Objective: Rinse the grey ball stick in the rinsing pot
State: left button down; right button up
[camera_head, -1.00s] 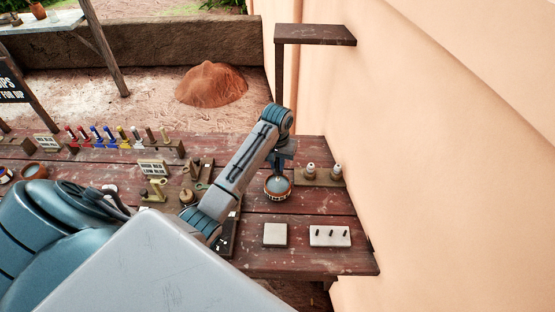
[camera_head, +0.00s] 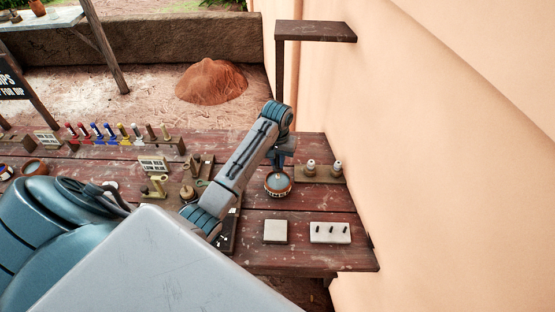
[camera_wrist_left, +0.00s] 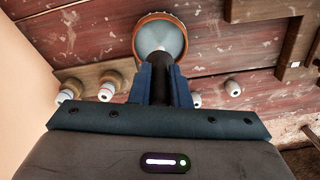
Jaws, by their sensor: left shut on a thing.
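The rinsing pot (camera_head: 279,186) is a round brown pot of grey-blue water with a banded rim, standing on the red-brown table. My left gripper (camera_head: 280,163) points down just above it. In the left wrist view my gripper (camera_wrist_left: 162,75) is shut on the dark handle of the ball stick (camera_wrist_left: 158,72). The stick's pale end lies over the water of the pot (camera_wrist_left: 150,28), inside the rim. I cannot tell how deep the tip is. My right gripper is not in view.
A wooden holder (camera_head: 324,181) with two white-topped pieces stands right of the pot. A pale square tile (camera_head: 275,232) and a pale block with dark pegs (camera_head: 330,233) lie nearer. A rack of coloured sticks (camera_head: 110,141) is at left. A wall (camera_head: 450,150) bounds the right.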

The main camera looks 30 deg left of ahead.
aim_at(278, 169)
pick_arm(q)
jog(key=shift+f, duration=1.8)
jog(key=shift+r, duration=0.1)
jog(key=shift+s+a, duration=0.1)
jog(key=shift+a, duration=0.05)
